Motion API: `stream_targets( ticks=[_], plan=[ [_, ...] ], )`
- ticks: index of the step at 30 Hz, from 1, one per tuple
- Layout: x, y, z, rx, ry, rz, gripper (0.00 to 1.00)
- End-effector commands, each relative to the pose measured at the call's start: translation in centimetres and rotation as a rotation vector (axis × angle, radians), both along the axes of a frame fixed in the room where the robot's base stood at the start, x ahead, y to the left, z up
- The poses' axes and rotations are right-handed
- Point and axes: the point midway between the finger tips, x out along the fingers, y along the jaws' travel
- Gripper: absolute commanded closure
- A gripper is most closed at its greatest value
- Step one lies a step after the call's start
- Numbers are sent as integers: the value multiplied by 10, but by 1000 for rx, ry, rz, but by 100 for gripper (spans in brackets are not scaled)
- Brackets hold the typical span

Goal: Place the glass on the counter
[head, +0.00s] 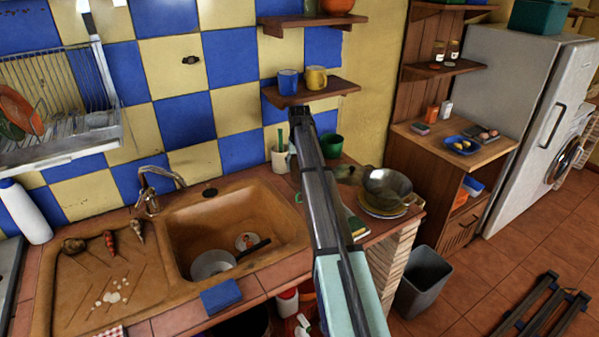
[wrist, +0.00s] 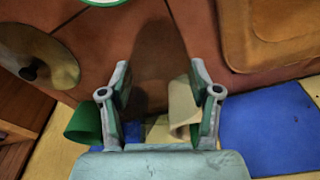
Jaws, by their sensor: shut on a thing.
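My gripper (wrist: 159,72) shows in the wrist view with its two fingers apart, on either side of a dark, see-through, tapering shape. I take this shape as the glass (wrist: 158,50), held between the fingers; its outline is faint. Reddish-brown tiles of the counter (wrist: 205,50) lie beyond it. I cannot tell whether the glass touches them. In the head view, my arm reaches over the counter right of the sink and hides most of my gripper and the glass.
A green cup (head: 332,145) and a cream utensil pot (head: 280,158) stand near the wall. A metal pan (head: 388,187) on plates occupies the counter's right end. The sink (head: 185,235) is left. A shelf with mugs (head: 310,92) hangs above.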

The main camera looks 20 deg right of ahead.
Motion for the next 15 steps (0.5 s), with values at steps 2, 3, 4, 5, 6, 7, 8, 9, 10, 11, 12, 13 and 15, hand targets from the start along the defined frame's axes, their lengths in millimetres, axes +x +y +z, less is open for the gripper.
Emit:
stream_targets(
  ticks=[2,3,4,5,6,7,8,9,10,11,12,13,15],
  plan=[
    [-1,0,-6,0,1,0,79],
    [-1,0,-10,0,1,0,79],
    [-1,0,-14,0,1,0,79],
    [-1,0,-18,0,1,0,79],
    [-1,0,-23,1,2,0,79],
    [-1,0,-27,1,2,0,79],
    [-1,0,-30,0,1,0,79],
    [0,0,-33,0,0,0,79],
    [0,0,-35,0,0,0,79],
    [0,0,-36,0,0,0,79],
    [0,0,-36,0,-1,0,79],
    [0,0,-36,0,-1,0,79],
    [0,0,-36,0,-1,0,79]
  ],
)
